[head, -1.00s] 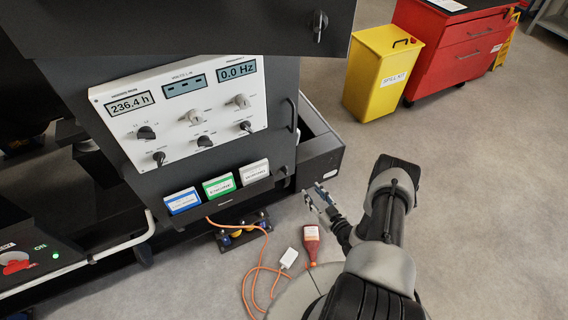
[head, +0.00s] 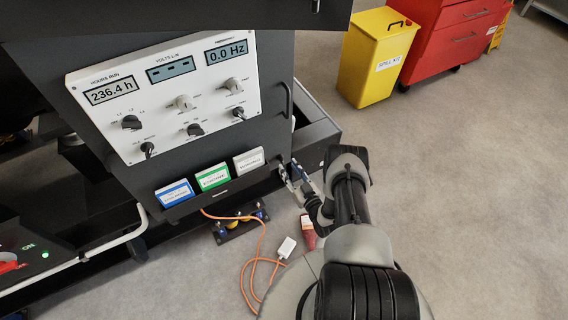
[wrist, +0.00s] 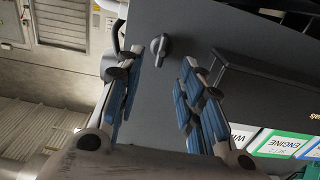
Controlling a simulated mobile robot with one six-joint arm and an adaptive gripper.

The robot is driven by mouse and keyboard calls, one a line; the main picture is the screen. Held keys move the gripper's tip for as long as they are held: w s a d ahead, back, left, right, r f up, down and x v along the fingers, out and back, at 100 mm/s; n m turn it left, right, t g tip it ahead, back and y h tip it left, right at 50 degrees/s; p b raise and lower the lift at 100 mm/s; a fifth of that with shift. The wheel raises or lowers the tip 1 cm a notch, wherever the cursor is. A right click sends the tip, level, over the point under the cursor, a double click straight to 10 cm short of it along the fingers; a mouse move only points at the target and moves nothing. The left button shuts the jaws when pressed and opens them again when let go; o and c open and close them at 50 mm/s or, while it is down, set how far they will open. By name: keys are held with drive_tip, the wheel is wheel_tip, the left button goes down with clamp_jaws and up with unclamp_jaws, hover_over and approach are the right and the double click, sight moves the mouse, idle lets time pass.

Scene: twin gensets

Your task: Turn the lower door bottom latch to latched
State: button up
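The dark lower door (head: 210,162) carries the white control panel and shows again in the wrist view (wrist: 185,20). The latch lies just beyond the fingertips; I see no contact. In the head view, my gripper (head: 288,173) is at the door's lower right corner, where the latch is hard to make out.
An open grey box-like ledge (head: 322,140) stands right behind my gripper.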

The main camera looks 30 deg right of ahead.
sight(283, 160)
drive_tip(key=shift+w+a+b, duration=0.1)
drive_tip(key=shift+w+b, duration=0.4)
drive_tip(key=shift+w, duration=1.9)
clamp_jaws()
